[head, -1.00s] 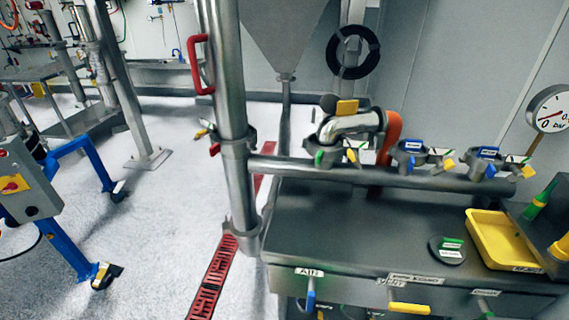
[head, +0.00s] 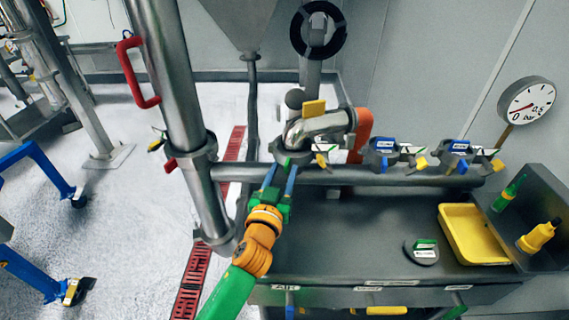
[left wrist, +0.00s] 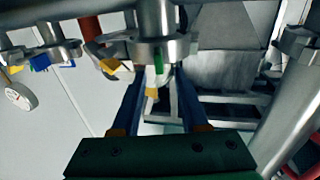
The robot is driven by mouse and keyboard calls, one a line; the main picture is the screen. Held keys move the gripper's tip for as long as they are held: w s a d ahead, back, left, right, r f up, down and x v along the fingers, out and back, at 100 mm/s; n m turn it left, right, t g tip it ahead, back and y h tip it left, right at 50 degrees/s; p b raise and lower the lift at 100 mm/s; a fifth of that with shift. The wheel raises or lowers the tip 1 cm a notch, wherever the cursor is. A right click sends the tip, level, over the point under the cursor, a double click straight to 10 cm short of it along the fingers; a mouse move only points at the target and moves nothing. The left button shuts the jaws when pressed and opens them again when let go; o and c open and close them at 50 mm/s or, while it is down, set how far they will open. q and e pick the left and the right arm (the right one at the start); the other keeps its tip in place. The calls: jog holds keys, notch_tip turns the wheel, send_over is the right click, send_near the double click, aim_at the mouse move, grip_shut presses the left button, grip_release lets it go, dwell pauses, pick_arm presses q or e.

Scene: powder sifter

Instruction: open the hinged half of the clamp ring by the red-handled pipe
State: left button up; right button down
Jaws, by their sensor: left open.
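The clamp ring (head: 297,157) nearest the red-handled pipe (head: 172,70) is grey, with a green tab, on a stub of the horizontal pipe. A bent silver pipe sits just above it. In the left wrist view the ring (left wrist: 172,49) is ahead, with its green tab and a yellow-tipped piece below. My left gripper (head: 281,173) is open, its two blue fingers pointing up at the ring from the near side. In the left wrist view the fingers (left wrist: 160,85) stand either side of the tab; contact cannot be told. The ring's hinge is not clear.
Two blue-tagged clamps (head: 381,152) stand along the horizontal pipe (head: 335,177) to the right. A yellow tray (head: 474,234) and a round grey disc (head: 421,252) lie on the grey bench (head: 345,235). A pressure gauge (head: 527,101) is at the right.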

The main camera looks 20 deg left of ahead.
aim_at(286, 169)
pick_arm(q)
jog(key=shift+w+f, duration=0.2)
jog(key=shift+w, duration=0.55)
jog(key=shift+w+f, duration=0.2)
jog(key=shift+w, duration=0.55)
jog(key=shift+s, duration=0.1)
jog(key=shift+s+r, duration=0.15)
jog(key=shift+s, duration=0.1)
grip_shut()
